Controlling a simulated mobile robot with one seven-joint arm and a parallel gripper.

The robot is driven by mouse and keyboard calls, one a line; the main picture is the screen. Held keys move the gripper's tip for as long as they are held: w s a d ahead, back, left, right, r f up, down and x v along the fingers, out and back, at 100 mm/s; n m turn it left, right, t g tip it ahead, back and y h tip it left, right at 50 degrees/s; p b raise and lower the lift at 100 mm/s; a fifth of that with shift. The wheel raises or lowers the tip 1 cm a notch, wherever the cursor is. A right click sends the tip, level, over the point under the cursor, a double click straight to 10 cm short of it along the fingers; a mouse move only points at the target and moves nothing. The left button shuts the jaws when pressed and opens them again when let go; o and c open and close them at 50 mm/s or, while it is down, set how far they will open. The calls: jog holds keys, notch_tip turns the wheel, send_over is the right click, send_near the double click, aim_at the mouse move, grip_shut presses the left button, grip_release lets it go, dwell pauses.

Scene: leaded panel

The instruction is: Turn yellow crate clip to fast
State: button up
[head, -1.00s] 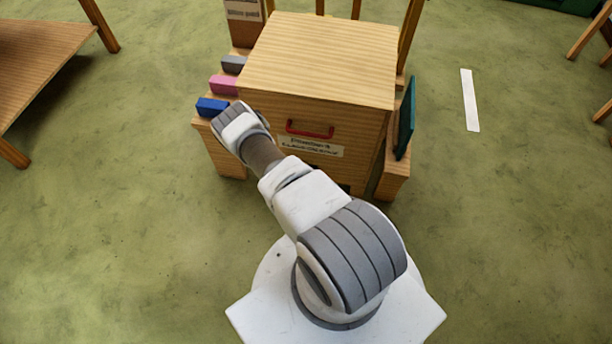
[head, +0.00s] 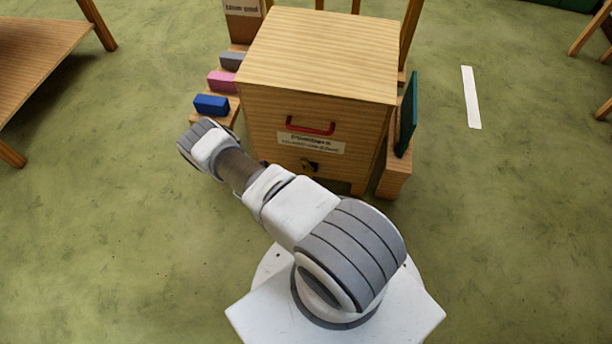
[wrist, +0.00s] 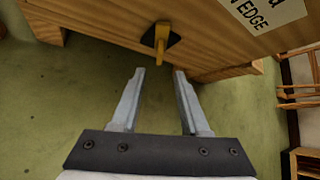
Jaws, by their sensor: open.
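The wooden crate (head: 318,55) stands in front of me with a red handle and a label on its front. The yellow clip (wrist: 161,41) shows in the wrist view on a dark plate low on the crate's front. It sticks out from the plate, and its end points toward my gripper. In the head view the clip (head: 309,165) is small and dark below the label. My gripper (wrist: 158,70) is open and empty, with the clip just beyond and between its two fingertips, apart from them. In the head view my gripper is hidden behind my arm.
Blue (head: 212,105), pink (head: 222,82) and grey (head: 232,61) blocks sit on steps left of the crate. A green panel (head: 407,114) stands at its right. A wooden table (head: 40,45) is at the far left.

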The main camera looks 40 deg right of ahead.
aim_at(306, 174)
jog(key=b+x, duration=0.3)
jog(key=x, duration=0.7)
jog(key=shift+r, duration=0.1)
jog(key=shift+c, duration=0.2)
grip_shut()
